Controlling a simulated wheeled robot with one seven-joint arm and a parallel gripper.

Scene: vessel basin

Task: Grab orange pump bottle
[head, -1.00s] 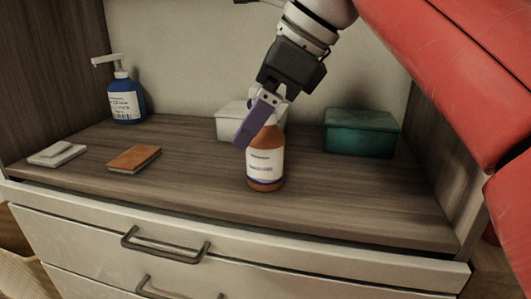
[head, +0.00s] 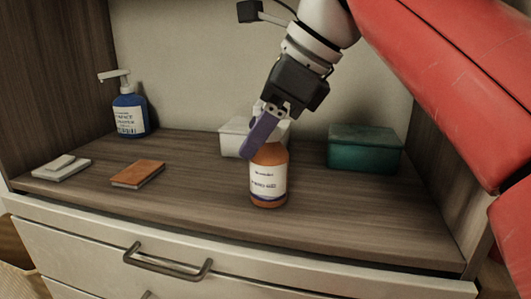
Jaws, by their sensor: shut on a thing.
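The orange bottle (head: 268,178) stands upright on the wooden shelf top, with a white label on its front. My gripper (head: 262,142) reaches down from the upper right and is shut on the top of the bottle. One purple finger shows in front of the bottle's neck. The pump head and the other finger are hidden behind the gripper. The bottle's base appears to rest on the wood.
A white box (head: 232,138) is close behind the bottle. A teal lidded box (head: 364,150) stands to the right. A blue pump bottle (head: 130,116), an orange-brown pad (head: 138,174) and a white item (head: 62,169) are at left. Drawers (head: 90,246) lie below the front edge.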

